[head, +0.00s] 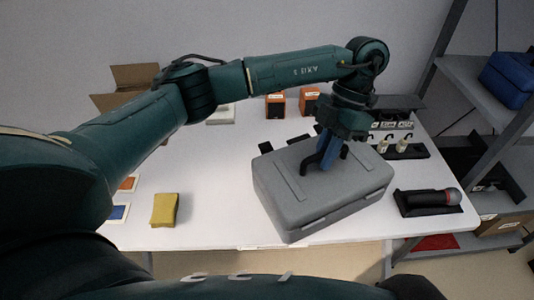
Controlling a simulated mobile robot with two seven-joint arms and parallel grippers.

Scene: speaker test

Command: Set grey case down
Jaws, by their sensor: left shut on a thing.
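The grey case (345,201) is a closed, rounded box in the middle right of the white table, near its front edge. It looks flat or nearly so, and I cannot tell if its underside touches the table. My left gripper (324,160) points down over the case's lid and is shut on its dark handle (338,156). The gripper and wrist hide part of the handle and the lid's back. My right gripper is not in view.
Orange boxes (309,100) stand behind. A shelf rack (445,75) stands right. Bare tabletop shows between the cloth and case.

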